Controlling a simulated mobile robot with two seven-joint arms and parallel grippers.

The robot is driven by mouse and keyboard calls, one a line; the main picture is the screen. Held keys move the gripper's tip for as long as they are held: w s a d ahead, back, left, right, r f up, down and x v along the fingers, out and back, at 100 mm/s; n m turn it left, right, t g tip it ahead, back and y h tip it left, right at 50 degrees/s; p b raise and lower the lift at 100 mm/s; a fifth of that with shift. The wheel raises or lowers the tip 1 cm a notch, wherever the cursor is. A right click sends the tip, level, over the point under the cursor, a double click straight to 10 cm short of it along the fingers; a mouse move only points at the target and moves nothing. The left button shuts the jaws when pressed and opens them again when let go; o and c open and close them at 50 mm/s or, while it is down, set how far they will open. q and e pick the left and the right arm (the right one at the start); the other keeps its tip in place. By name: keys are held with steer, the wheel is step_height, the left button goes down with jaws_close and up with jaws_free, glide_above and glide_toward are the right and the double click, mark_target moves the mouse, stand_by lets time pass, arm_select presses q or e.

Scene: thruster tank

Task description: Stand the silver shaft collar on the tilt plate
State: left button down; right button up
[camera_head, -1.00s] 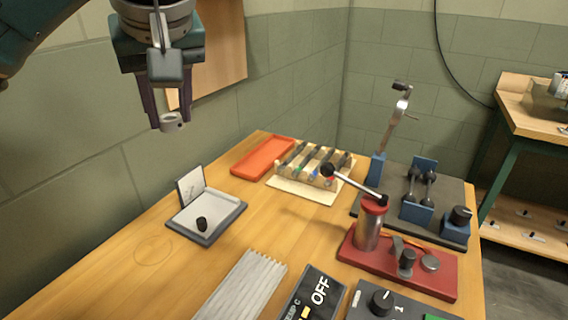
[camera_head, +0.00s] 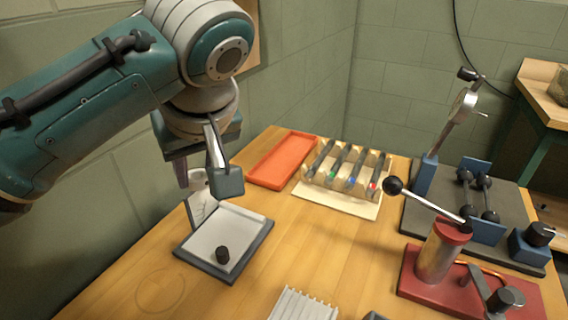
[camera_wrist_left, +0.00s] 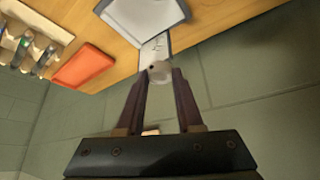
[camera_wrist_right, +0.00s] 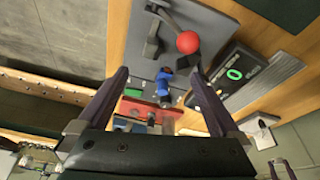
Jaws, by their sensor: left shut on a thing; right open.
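The silver shaft collar (camera_wrist_left: 159,72) is between the fingertips of my left gripper (camera_wrist_left: 157,76) in the left wrist view. In the head view my left gripper (camera_head: 197,188) is above the back left of the tilt plate; I cannot clearly make out the collar there. The tilt plate (camera_head: 205,240) is a pale square with a dark rim and an upright marked card (camera_head: 201,211) at its back. It also shows in the left wrist view (camera_wrist_left: 145,15).
An orange tray (camera_head: 283,160) and a wooden rack (camera_head: 345,172) with several colour-marked pieces lie behind the plate. A red-based lever device (camera_head: 437,250) stands at right, with a grey fixture board (camera_head: 510,235) behind it.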

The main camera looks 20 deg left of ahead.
arm_select(q)
steer(key=b, duration=0.1)
glide_above(210, 234)
steer(key=s+d, duration=0.1)
steer(key=d, duration=0.1)
steer(key=f, duration=0.7)
steer(key=shift+a+f, duration=0.1)
steer(key=shift+a, duration=0.1)
arm_select(e)
steer(key=shift+d+f, duration=0.15)
steer(key=shift+f, duration=0.6)
arm_select(q)
steer(key=shift+f+b, duration=0.6)
steer(key=shift+f, duration=1.4)
arm_select(e)
steer(key=shift+f, duration=0.5)
arm_select(q)
steer(key=shift+f, duration=0.1)
arm_select(e)
steer(key=shift+f, duration=0.1)
arm_select(q)
steer(key=c, duration=0.5)
jaws_free()
steer(key=shift+c, duration=0.2)
